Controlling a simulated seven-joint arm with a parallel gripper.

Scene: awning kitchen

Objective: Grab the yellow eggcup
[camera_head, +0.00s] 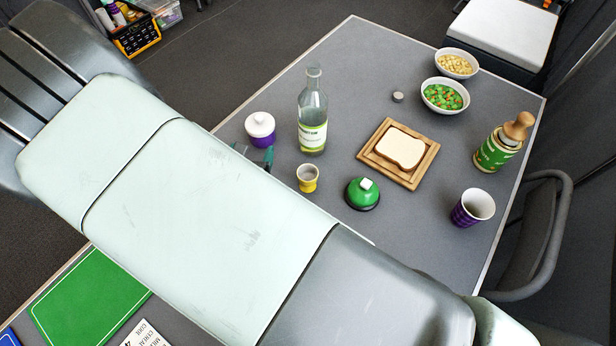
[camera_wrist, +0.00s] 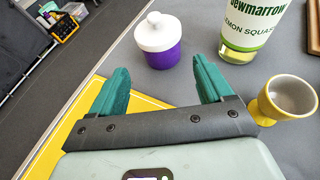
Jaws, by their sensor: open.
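The yellow eggcup (camera_head: 307,179) stands upright on the grey table, in front of the glass bottle in the head view. Its inside is pale and looks empty. In the wrist view the eggcup (camera_wrist: 283,99) is at the right, just outside my right finger. My gripper (camera_wrist: 160,88) is open, with two green fingers and nothing between them. In the head view my arm covers most of the gripper; only a green fingertip (camera_head: 268,157) shows, left of the eggcup.
A white-lidded purple pot (camera_head: 260,130) stands beyond my fingers, and a bottle (camera_head: 312,118) stands behind the eggcup. A green domed object (camera_head: 362,194) is to its right. A wooden board (camera_head: 426,164) with bread, a purple cup (camera_head: 472,207) and two bowls (camera_head: 445,96) are farther right.

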